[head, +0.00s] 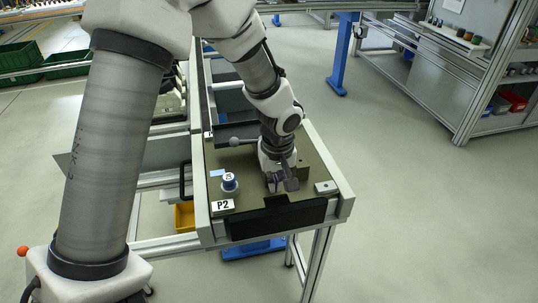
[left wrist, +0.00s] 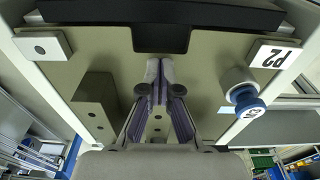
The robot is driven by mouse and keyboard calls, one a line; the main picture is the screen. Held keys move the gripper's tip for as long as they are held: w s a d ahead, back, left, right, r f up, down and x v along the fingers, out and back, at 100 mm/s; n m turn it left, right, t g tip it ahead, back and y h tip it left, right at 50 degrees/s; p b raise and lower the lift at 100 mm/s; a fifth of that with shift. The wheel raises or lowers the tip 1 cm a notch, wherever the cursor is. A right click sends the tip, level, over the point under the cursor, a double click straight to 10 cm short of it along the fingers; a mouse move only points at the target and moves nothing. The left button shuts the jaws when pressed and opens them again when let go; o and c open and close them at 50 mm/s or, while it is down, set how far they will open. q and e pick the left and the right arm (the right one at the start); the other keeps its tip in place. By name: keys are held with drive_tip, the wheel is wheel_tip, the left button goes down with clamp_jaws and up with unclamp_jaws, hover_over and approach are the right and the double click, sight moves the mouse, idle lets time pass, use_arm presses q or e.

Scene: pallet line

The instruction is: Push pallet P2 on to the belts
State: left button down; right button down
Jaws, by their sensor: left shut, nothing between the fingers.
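Pallet P2 (head: 245,165) is an olive-green plate lying in a pale metal frame, with a white P2 label (head: 223,205) at its front left corner. It fills much of the left wrist view (left wrist: 215,65), where the label is upside down. A blue-and-white round part (head: 229,182) and an olive block (head: 302,168) stand on the plate. My left gripper (head: 284,185) points down over the plate, near its front edge, between these two. Its fingers (left wrist: 157,75) are shut and empty. I cannot tell whether they touch the plate. My right gripper is out of view.
A black notched bar (head: 278,219) runs along the front edge. A dark bar with a grey knob (head: 234,142) lies at the pallet's far side. A yellow bin (head: 184,217) sits below left. A workbench (head: 430,75) stands at the right beyond open floor.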

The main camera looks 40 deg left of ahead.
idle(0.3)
use_arm(q)
drive_tip(key=shift+w+a, duration=1)
drive_tip(key=shift+a, duration=0.15)
drive_tip(key=shift+w+a, duration=0.9)
drive_tip(key=shift+a, duration=0.2)
drive_tip(key=shift+w+a+r+p, duration=0.1)
drive_tip(key=shift+w+a+p, duration=0.5)
drive_tip(key=shift+w+a, duration=0.45)
drive_tip(key=shift+w+a+p, duration=0.9)
drive_tip(key=shift+w+a, duration=0.45)
drive_tip(key=shift+a, duration=0.3)
drive_tip(key=shift+w+a+p, duration=0.9)
drive_tip(key=shift+w+a, duration=0.45)
drive_tip(key=shift+a, duration=0.3)
drive_tip(key=shift+s+d+r+p, duration=0.3)
drive_tip(key=shift+d+p, duration=0.05)
drive_tip(key=shift+p, duration=0.15)
drive_tip(key=shift+s+d+r+p, duration=0.5)
drive_tip(key=shift+s+d+r, duration=0.1)
drive_tip(key=shift+s+d, duration=0.15)
wheel_tip(320, 180, up, 8)
drive_tip(key=p, duration=0.6)
drive_tip(key=shift+p, duration=0.35)
